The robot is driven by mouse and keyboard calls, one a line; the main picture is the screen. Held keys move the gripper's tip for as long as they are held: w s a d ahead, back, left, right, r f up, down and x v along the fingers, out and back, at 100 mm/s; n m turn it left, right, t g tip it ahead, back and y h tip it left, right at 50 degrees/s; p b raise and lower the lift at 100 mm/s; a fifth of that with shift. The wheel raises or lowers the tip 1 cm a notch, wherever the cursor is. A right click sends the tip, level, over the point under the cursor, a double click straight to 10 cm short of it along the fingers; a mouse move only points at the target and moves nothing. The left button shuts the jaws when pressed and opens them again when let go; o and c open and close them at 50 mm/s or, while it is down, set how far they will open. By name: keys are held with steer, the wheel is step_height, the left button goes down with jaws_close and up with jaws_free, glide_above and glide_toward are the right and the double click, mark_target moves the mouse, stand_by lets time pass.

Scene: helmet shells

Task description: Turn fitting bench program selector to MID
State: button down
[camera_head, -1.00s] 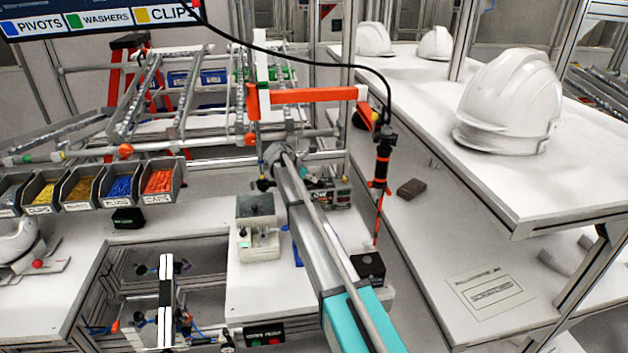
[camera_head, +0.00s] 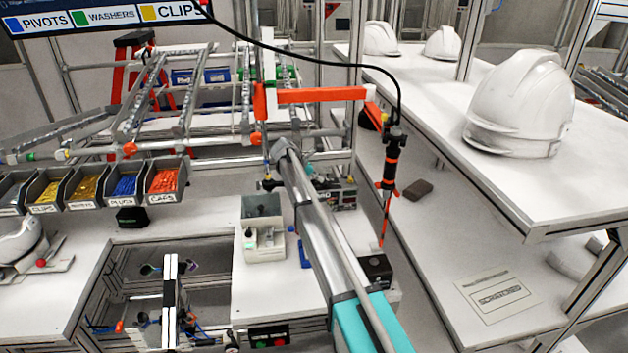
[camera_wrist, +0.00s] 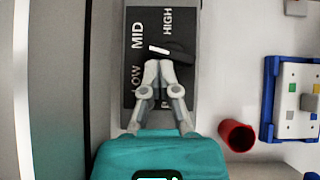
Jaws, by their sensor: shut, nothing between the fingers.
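In the wrist view, the program selector is a black knob (camera_wrist: 181,56) with a white pointer mark on a dark grey plate (camera_wrist: 183,92). The plate carries the words LOW, MID and HIGH, and a further label partly hidden by the fingers. The white mark slants toward the side where MID (camera_wrist: 138,35) is printed. My gripper (camera_wrist: 158,65) is shut and empty, with its fingertips at the near edge of the knob. I cannot tell whether they touch it. In the head view, I cannot make out the selector or my gripper tips.
In the wrist view, a red cup (camera_wrist: 236,136) and a blue-framed panel (camera_wrist: 268,95) lie right of the plate.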

steer(key=shift+w+d+r, duration=0.25)
steer(key=shift+w+d, duration=0.15)
steer(key=shift+w, duration=0.35)
steer(key=shift+s, duration=0.15)
steer(key=shift+s+d, duration=0.1)
steer(key=shift+s, duration=0.25)
steer(key=shift+s+d+f, duration=0.1)
steer(key=shift+s+f, duration=0.15)
steer(key=shift+s, duration=0.35)
steer(key=shift+s, duration=0.1)
